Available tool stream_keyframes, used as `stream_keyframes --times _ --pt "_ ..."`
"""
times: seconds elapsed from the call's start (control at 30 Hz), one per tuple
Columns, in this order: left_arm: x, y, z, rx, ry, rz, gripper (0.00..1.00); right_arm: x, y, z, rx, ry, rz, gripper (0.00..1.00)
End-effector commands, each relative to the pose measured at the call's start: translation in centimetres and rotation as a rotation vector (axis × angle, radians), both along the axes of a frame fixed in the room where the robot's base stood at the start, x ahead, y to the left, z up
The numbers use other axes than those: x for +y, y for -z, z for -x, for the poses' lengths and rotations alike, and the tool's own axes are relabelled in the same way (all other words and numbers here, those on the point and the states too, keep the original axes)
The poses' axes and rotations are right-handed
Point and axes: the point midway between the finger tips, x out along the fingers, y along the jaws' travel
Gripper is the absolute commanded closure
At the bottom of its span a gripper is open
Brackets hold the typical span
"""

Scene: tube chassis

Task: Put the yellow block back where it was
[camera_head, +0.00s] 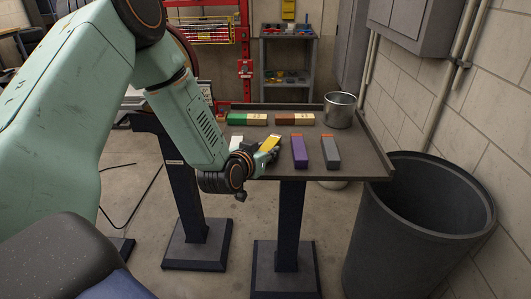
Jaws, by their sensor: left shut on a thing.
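The yellow block (269,142) is at my left gripper (258,150), over the left front part of the dark table. My left gripper is shut on it; the fingers are small and partly hidden by the wrist. The block is tilted in the picture, and I cannot tell whether it touches the tabletop (360,160). My right gripper is not in view.
A purple block (300,152) and a grey block (331,153) lie right of the gripper. Green (247,118) and brown (294,118) blocks lie behind. A metal can (339,110) stands at the back right. A large grey bin (420,225) stands beside the table.

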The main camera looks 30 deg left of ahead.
Motion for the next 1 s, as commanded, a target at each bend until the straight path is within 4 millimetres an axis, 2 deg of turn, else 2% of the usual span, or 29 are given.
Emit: stream_keyframes --times 0.27,0.3,0.57,0.9,1.0 --pt "0.04 -0.04 -0.08 -0.005 -0.001 -0.001 1.0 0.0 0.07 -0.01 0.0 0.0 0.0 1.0" --pt "0.03 0.11 -0.02 -0.002 -0.001 0.0 0.68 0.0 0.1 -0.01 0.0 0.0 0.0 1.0" --pt "0.02 0.03 -0.02 -0.002 0.0 0.001 0.46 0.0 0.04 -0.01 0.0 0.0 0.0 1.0" --pt "0.02 -0.28 -0.03 -0.002 0.0 0.001 0.46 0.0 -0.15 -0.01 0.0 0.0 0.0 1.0" --pt "-0.02 -0.6 0.87 0.0 -0.003 0.003 0.46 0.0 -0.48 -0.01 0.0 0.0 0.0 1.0"
